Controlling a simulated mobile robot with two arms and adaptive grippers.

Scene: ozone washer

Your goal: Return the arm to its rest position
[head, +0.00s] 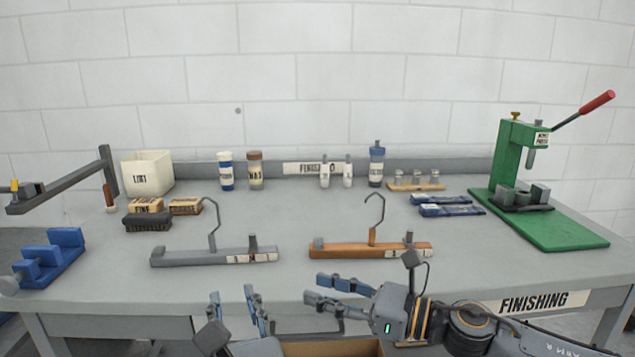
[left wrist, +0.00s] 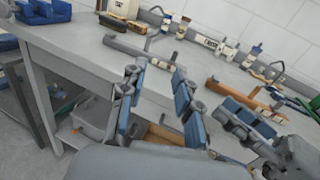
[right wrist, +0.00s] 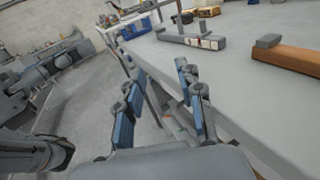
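My left gripper (head: 237,312) is at the bottom of the head view, in front of the table's front edge. Its blue-padded fingers are spread and nothing is between them; the left wrist view (left wrist: 152,100) shows the same. My right gripper (head: 338,296) reaches in from the right, just right of the left one and near the table edge. In the right wrist view its fingers (right wrist: 158,108) are apart and empty. My right arm (head: 470,325) crosses the lower right in front of the table. The task names no other object.
The grey table (head: 300,285) holds a grey hanger (head: 215,257) and a wooden hanger (head: 370,250) near its front. A green press (head: 540,228) stands at the right, a blue vise (head: 48,258) at the left. An open box (head: 330,348) sits low below the table edge.

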